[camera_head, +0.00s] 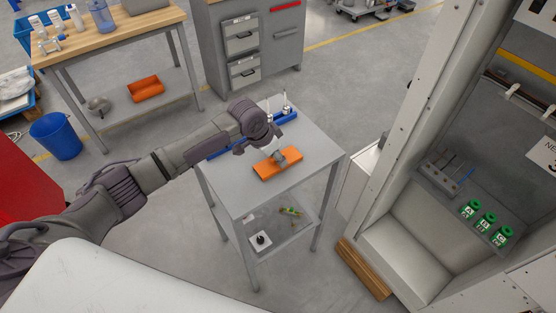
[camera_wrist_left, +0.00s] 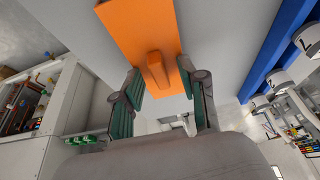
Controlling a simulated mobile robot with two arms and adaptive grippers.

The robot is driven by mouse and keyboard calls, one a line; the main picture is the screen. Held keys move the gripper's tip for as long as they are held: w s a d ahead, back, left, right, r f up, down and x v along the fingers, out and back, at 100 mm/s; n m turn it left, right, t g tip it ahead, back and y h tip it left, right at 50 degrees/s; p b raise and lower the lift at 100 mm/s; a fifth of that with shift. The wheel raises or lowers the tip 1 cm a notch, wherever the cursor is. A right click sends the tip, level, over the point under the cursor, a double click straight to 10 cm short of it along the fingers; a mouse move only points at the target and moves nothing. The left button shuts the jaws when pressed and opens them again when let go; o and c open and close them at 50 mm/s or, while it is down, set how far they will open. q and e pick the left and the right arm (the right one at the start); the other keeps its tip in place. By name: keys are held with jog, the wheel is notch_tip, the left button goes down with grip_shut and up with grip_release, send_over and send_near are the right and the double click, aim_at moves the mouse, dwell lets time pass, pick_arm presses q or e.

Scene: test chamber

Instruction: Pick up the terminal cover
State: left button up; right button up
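The terminal cover is an orange flat plate (camera_head: 266,171) lying on the grey table at the centre of the head view. In the left wrist view the orange cover (camera_wrist_left: 122,22) fills the top middle, with a raised orange grip (camera_wrist_left: 157,70) on it. My left gripper (camera_head: 277,153) is over the cover in the head view and hides part of it. In the left wrist view the left gripper (camera_wrist_left: 160,76) is open, its green-padded fingers on either side of the raised grip. Gaps show between the fingers and the grip. My right gripper is not in view.
A blue rack (camera_head: 284,118) with upright white pieces stands behind the cover; it shows at right in the wrist view (camera_wrist_left: 276,45). The table (camera_head: 236,192) has a lower shelf with small parts. An open cabinet (camera_head: 403,257) with green-capped terminals (camera_head: 487,220) stands to the right.

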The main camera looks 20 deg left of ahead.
pick_arm(q)
grip_shut()
